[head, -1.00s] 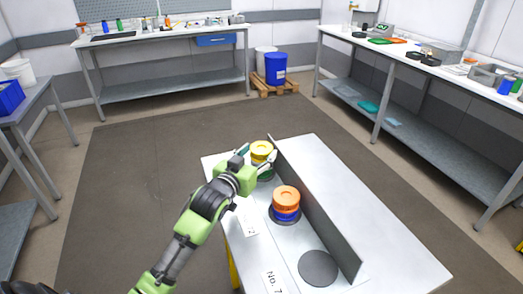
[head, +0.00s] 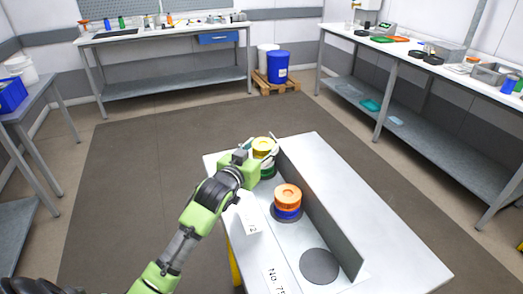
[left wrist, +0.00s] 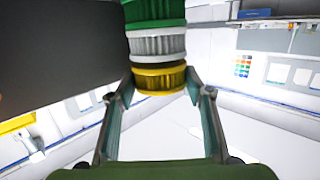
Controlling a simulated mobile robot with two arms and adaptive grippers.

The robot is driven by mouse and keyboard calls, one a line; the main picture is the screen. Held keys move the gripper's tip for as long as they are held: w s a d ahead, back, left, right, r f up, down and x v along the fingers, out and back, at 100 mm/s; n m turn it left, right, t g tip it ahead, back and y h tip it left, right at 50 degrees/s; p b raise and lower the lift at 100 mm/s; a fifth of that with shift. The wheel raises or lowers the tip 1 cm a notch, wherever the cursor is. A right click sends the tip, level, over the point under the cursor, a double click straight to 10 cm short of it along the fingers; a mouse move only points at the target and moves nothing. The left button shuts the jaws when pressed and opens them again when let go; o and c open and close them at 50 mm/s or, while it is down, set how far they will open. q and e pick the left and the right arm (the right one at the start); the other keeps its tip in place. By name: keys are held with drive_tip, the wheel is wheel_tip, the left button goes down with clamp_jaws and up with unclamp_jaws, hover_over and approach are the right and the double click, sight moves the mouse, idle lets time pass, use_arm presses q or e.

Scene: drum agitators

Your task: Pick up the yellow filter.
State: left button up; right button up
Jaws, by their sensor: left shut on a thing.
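The yellow filter (head: 263,145) is at the top of a stack at the far end of the table's left lane. It also shows in the left wrist view (left wrist: 160,79). A white filter (left wrist: 158,45) and a green filter (left wrist: 153,12) are in line with it, the white one between yellow and green. In the head view the green one (head: 267,172) is lowest. My left gripper (left wrist: 162,92) is shut on the yellow filter, one finger at each side. I cannot tell whether yellow and white still touch. My right gripper is out of view.
An orange filter (head: 287,193) tops a second stack, with blue below it, nearer on the same table (head: 385,240). An upright grey divider (head: 318,205) runs along the right of the stacks. A dark empty disc (head: 320,266) lies at the near end.

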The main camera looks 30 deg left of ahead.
use_arm(q)
wheel_tip(320, 180, up, 3)
drive_tip(key=shift+f, duration=0.2)
drive_tip(key=s+d+r+p, duration=0.3)
drive_tip(key=s+r, duration=0.7)
drive_tip(key=s, duration=0.3)
drive_tip(key=shift+s+d, duration=0.2)
drive_tip(key=shift+s, duration=0.1)
drive_tip(key=shift+f, duration=0.15)
